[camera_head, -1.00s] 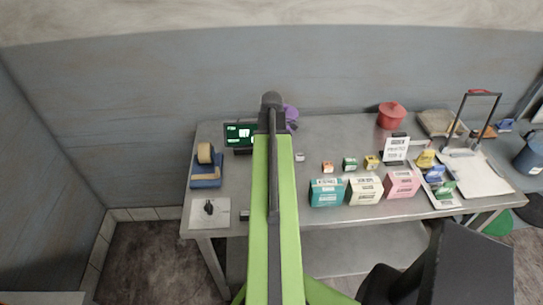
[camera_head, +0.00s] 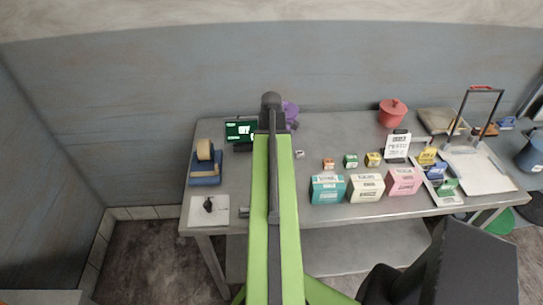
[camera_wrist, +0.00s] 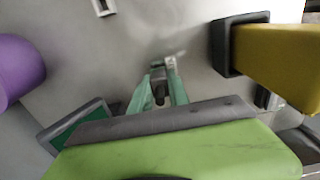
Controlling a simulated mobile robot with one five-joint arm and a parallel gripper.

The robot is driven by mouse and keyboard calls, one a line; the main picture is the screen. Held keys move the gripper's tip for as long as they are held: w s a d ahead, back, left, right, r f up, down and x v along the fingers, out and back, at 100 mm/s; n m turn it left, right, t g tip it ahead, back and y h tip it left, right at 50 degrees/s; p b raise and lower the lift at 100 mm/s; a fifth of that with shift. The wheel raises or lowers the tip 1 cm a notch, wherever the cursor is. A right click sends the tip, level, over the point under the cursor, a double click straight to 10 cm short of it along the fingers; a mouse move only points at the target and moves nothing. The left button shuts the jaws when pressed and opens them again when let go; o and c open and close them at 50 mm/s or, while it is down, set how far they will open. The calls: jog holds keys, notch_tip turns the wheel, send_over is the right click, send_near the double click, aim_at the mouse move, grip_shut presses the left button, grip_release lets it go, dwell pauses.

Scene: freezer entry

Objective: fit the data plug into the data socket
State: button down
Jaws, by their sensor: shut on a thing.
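In the wrist view my gripper (camera_wrist: 161,88) is shut on a small dark piece with a pale metallic end (camera_wrist: 164,62), which I take for the data plug. It is held above the grey tabletop, and its details are too small to read. A small pale frame with a dark slot (camera_wrist: 103,6) lies at the top edge of the wrist view, apart from the gripper. It may be the data socket. A small pale block (camera_head: 299,154) on the table in the head view may be the same thing. My own arm hides my gripper in the head view.
A purple object (camera_wrist: 14,68) is at the left of the wrist view, with a green screen (camera_wrist: 75,130) below it. A yellow block in a dark collar (camera_wrist: 275,55) stands close on the right. Cartons (camera_head: 327,189) line the table's front; a tape dispenser (camera_head: 205,168) stands left.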

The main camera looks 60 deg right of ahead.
jog(key=shift+f+b, duration=0.45)
jog(key=shift+f, duration=0.1)
jog(key=c, duration=1.2)
grip_release()
jog(key=shift+o, duration=0.2)
jog(key=shift+r, duration=0.1)
notch_tip(320, 180, up, 17)
jog(key=p, duration=1.7)
jog(key=shift+r, duration=0.15)
